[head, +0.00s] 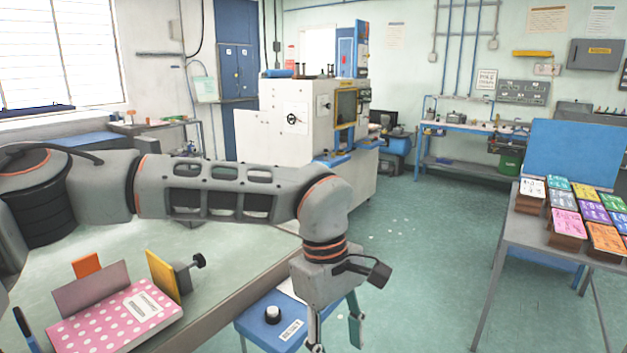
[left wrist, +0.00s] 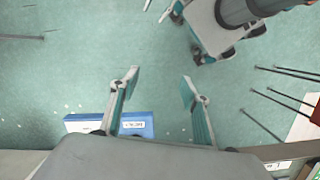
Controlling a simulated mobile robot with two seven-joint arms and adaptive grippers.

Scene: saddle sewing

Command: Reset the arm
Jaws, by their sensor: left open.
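My left arm reaches in from the left across the head view, over the workbench, and bends down at its wrist. My left gripper (head: 335,340) points down beyond the bench's right edge, at the bottom of the head view. In the left wrist view the left gripper (left wrist: 160,79) has its two fingers wide apart, with only green floor seen between them. It holds nothing. My right gripper shows in neither view.
A pink dotted book (head: 120,318) and a yellow clamp-like piece (head: 163,276) lie on the workbench (head: 225,285). A blue box with a black knob (head: 272,322) is left of the gripper. A table with colored stacks (head: 565,225) stands right. Open floor (head: 430,240) lies between.

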